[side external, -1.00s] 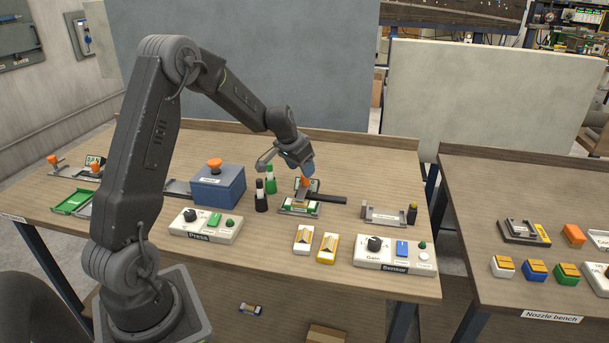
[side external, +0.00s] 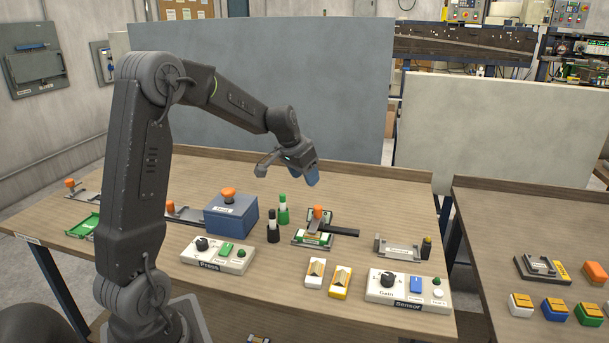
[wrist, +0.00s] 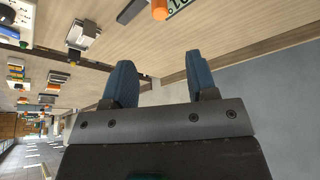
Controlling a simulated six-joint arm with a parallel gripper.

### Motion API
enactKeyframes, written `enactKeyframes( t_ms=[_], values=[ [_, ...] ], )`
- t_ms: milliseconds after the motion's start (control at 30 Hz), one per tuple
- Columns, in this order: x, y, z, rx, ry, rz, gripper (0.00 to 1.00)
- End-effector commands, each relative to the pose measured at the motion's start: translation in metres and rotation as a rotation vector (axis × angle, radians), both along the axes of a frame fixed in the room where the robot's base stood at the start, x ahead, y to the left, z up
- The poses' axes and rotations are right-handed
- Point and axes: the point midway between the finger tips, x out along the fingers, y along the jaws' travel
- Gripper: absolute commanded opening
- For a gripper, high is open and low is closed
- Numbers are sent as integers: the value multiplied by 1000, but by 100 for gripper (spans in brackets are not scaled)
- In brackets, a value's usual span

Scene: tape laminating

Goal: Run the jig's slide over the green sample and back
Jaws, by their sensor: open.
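The jig (side external: 343,232) stands mid-table, a low plate with a dark bar reaching out to the right. Its slide has an upright orange knob (side external: 318,212). Green edging of the sample (side external: 299,242) shows at the jig's base, partly covered by the slide. My gripper (side external: 311,179) hangs above the jig, clear of the knob, its blue fingers pointing down. In the wrist view my gripper's two fingers (wrist: 160,65) are spread with nothing between them. The orange knob (wrist: 160,9) is cut by the top edge, beside a green-and-white card (wrist: 178,5).
A blue box with an orange knob (side external: 231,218), a black bottle (side external: 273,230) and a green bottle (side external: 284,212) stand left of the jig. White and yellow blocks (side external: 340,283), the Press panel (side external: 217,255) and the Sensor panel (side external: 408,292) lie in front. A grey holder (side external: 397,249) is right.

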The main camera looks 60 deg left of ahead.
Motion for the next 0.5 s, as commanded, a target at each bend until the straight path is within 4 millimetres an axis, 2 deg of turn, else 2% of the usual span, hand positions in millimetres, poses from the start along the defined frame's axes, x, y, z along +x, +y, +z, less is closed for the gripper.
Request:
enactKeyframes(
  t_ms=[333, 500],
  values=[
    [2, 0, 0, 0, 5, -7, 53],
    [20, 2, 2, -3, 88, -114, 53]
  ],
)
